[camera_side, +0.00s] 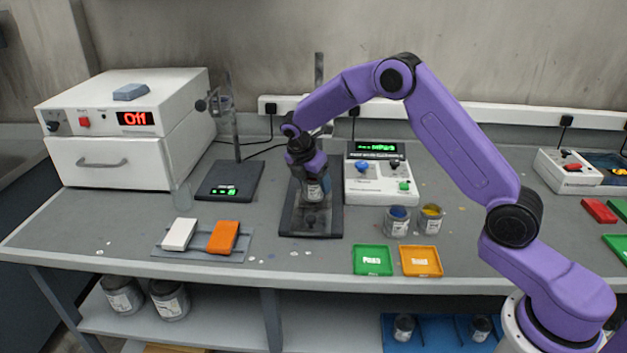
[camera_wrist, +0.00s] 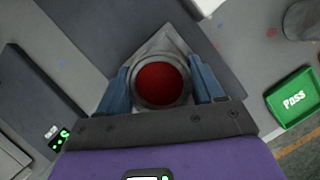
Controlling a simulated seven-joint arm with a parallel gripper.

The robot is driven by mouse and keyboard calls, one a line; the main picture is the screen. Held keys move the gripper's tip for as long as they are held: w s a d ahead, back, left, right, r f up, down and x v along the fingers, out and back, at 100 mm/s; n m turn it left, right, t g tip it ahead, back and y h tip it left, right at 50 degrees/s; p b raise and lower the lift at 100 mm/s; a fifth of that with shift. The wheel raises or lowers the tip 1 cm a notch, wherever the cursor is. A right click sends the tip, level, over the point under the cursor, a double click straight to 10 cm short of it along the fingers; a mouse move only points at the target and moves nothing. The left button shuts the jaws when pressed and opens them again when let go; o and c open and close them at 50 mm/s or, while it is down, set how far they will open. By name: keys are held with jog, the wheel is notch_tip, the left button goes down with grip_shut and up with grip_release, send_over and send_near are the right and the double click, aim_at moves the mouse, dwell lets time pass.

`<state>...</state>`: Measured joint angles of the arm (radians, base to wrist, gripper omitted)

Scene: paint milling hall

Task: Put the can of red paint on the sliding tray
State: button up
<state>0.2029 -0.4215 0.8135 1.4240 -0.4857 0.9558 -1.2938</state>
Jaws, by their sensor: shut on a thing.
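The can of red paint (camera_wrist: 160,84) is open at the top, with red paint inside; in the side view it is a grey can (camera_side: 314,190) with a pale label. My gripper (camera_side: 309,176) points down and is shut on it, with a blue finger on each side in the wrist view (camera_wrist: 162,92). The can looks upright. It is over a dark flat stand (camera_side: 328,222) with a post behind, which seems to carry the sliding tray. A grey pointed plate (camera_wrist: 163,42) shows under the can in the wrist view. I cannot tell whether can and plate touch.
A white control box (camera_side: 378,185) stands close right of the stand. Cans of blue (camera_side: 397,222) and yellow paint (camera_side: 431,220) stand at its front right. Green (camera_side: 373,261) and orange trays (camera_side: 420,261) lie in front. A black scale (camera_side: 229,181) is at left.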

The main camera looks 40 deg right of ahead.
jog(key=shift+f, duration=0.55)
jog(key=o, duration=1.2)
jog(key=v, duration=1.6)
jog(key=s+a+r+m+y, duration=0.1)
jog(key=s+a+r+m, duration=0.1)
jog(key=s+a, duration=0.5)
jog(key=s+d+f+m+y, duration=0.1)
jog(key=s+d+f+m, duration=0.1)
jog(key=s, duration=0.9)
jog(key=s+d+f+m+y, duration=0.1)
jog(key=s+d+f+m, duration=0.1)
jog(key=s, duration=1)
jog(key=s+d+f+m+y, duration=0.1)
jog(key=s+d+f+m, duration=0.1)
jog(key=s, duration=0.9)
jog(key=shift+s+d+g+y, duration=0.3)
jog(key=shift+s+d+g, duration=0.1)
jog(key=shift+d, duration=0.25)
